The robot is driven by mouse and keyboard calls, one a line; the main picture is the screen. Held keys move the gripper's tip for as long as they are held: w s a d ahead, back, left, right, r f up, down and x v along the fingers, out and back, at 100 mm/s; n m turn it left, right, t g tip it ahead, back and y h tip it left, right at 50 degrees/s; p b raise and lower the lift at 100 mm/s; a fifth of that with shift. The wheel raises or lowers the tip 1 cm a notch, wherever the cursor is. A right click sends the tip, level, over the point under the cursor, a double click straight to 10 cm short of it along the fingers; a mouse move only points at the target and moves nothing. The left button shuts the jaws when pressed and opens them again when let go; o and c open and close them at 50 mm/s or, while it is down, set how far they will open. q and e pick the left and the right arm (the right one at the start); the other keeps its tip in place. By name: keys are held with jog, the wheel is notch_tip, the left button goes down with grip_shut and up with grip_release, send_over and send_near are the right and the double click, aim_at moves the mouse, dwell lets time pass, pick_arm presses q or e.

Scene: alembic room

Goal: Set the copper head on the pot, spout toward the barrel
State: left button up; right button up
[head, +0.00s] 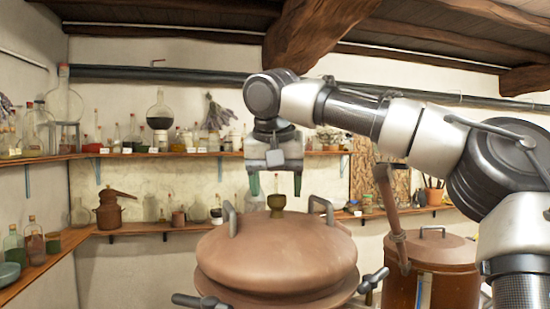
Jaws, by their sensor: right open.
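A large copper vessel with a wide domed top (275,255) stands at the bottom centre, with two grey upright handles on the dome. I cannot tell whether this dome is the head or the pot's own cover; no spout shows on it. The copper-brown barrel (445,262) stands to its right, partly behind my arm, with a slanting copper pipe (391,205) at its left side. My right gripper (276,190) points down above the back of the dome, open, with nothing between its fingers. My left gripper is not in view.
A small copper still (110,208) sits on the lower left shelf. Wall shelves (165,155) hold several flasks, bottles and jars. A small goblet-like cup (277,203) shows below my right gripper, apparently behind the dome. Dark side handles (200,301) stick out low from the vessel.

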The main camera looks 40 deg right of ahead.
aim_at(277, 195)
jog(key=shift+x, duration=1.8)
grip_shut()
